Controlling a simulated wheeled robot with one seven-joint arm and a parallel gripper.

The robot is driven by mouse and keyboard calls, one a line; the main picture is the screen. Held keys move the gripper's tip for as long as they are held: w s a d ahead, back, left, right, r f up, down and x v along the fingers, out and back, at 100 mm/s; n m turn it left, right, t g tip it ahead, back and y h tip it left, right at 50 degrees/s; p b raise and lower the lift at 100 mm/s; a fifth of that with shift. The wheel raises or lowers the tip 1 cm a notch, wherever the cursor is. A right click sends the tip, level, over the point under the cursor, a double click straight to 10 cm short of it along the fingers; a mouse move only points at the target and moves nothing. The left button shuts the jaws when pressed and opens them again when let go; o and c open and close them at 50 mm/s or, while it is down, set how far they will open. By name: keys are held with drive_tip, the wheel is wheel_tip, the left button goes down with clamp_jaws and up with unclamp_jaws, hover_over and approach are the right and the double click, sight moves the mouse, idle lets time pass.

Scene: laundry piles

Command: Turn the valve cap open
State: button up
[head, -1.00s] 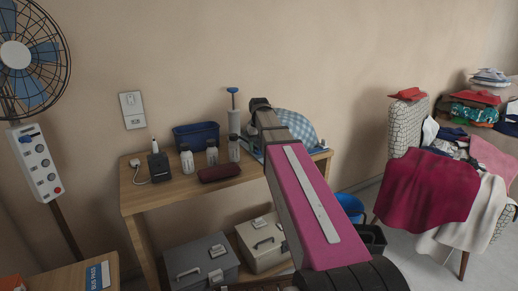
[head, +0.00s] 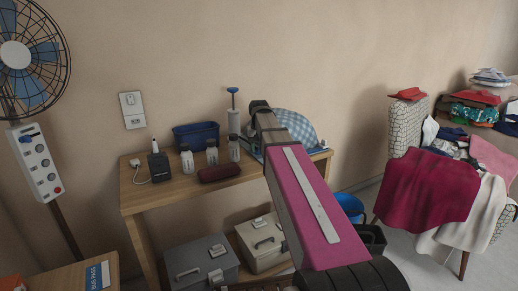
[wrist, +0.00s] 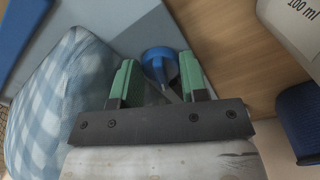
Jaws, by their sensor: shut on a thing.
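The blue valve cap (wrist: 159,57) shows in the wrist view between the green fingers of my gripper (wrist: 158,66). My gripper is shut on it, with one finger on each side. The lower part of the cap and what it sits on are partly hidden by the gripper. A blue-and-white checked, rounded thing (wrist: 62,105) lies just left of the fingers. It also shows on the table in the head view (head: 298,126), partly behind my arm. My gripper and the cap are hidden there by my arm.
In the wrist view a pale "100 ml" container (wrist: 298,28) and a blue ribbed thing (wrist: 304,120) stand at the right. The wooden table (head: 150,190) also holds small bottles (head: 187,159), a blue bin (head: 196,136), a dark red case (head: 219,174) and a blue-topped pump (head: 233,115).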

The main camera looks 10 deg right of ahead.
sight(259, 149)
drive_tip(key=shift+m, duration=0.8)
drive_tip(key=o, duration=0.9)
drive_tip(key=shift+c, duration=0.2)
wheel_tip(259, 149, up, 11)
drive_tip(key=shift+f, duration=0.1)
